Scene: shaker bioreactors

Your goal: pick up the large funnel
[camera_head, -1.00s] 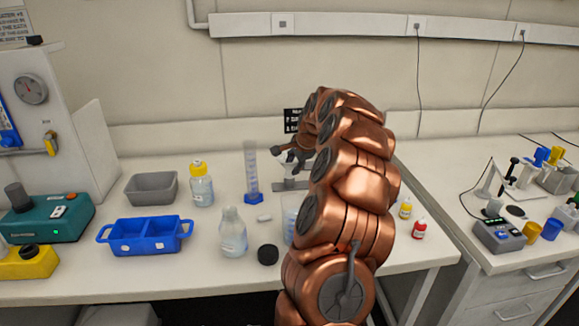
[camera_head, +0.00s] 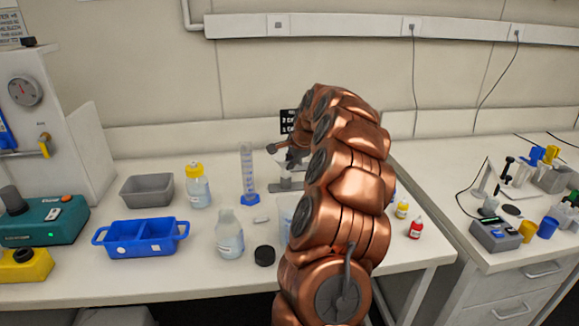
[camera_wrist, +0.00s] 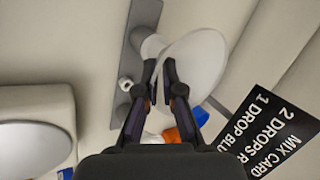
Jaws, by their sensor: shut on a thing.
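In the wrist view the large funnel (camera_wrist: 200,58) is a pale, wide cone just beyond my fingertips. A narrower pale part shows to the left of them. My gripper (camera_wrist: 160,85) has its two dark fingers close together with the funnel between their tips. Exactly which part they grip is hard to tell. In the head view my gripper (camera_head: 294,157) is small and dark, above a grey stand (camera_head: 287,184) at the back of the bench. My copper arm hides much of that spot, and the funnel cannot be made out clearly there.
A blue-based cylinder (camera_head: 247,175) stands left of the stand. A black sign (camera_wrist: 280,125) is close by in the wrist view.

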